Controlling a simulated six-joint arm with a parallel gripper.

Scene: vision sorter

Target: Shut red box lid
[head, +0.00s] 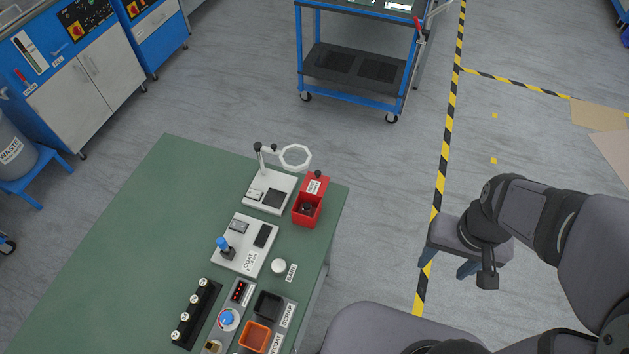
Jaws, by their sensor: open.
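The red box (305,212) stands near the right edge of the green table, with a small dark object inside that I cannot make out. Its red lid (323,180) is raised open at the back of the box and carries a white label. My gripper (443,270) is well to the right of the box, beyond the table edge and over the floor. Its two bluish fingers are apart and point down, with nothing seen between them. It does not touch the box or the lid.
A white stand with a ring magnifier (294,157) is just left of the lid. A white coat station (262,262), a round white container (279,266), a black bin (268,304) and an orange bin (254,336) are nearer. The space between my gripper and the box looks clear.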

